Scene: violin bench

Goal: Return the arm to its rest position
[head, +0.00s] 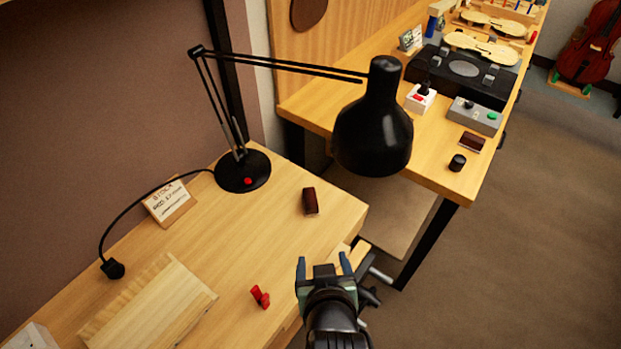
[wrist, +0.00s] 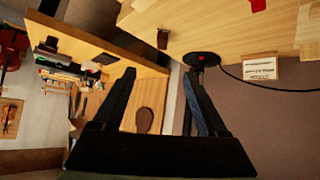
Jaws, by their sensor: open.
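My gripper (head: 324,266) is at the lower middle of the head view, its two fingers spread apart with nothing between them. It is near the right front edge of the near workbench (head: 265,211). In the wrist view the open fingers of my gripper (wrist: 160,92) point into the room, and the scene looks upside down. No object touches the fingers.
A black desk lamp (head: 372,135) reaches over the gap between the benches. The near bench carries a dark brown block (head: 310,201), a red clip (head: 260,297), a sign (head: 169,203) and a wooden board (head: 148,306). The second bench (head: 330,106) stands behind, with open floor (head: 535,220) at right.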

